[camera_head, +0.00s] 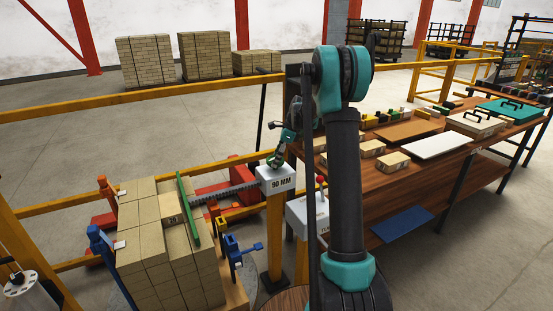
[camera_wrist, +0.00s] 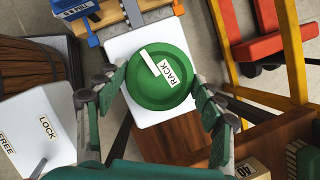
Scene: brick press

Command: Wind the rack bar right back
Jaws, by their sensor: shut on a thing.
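A round green knob marked RACK (camera_wrist: 160,88) sits on a white box top (camera_wrist: 125,45) in the wrist view. My gripper (camera_wrist: 160,98) has its fingers on either side of this knob and is shut on it. In the head view my gripper (camera_head: 277,161) is over the 90 MM box. The knob is mostly hidden there. The white pointer stripe on the knob points up and left.
A white box with a LOCK and FREE lever (camera_wrist: 38,135) stands close by; it has a red ball knob in the head view (camera_head: 320,181). A wooden bench (camera_head: 400,190) with bricks and trays is on the right. Yellow rails (camera_head: 130,97) cross behind the press.

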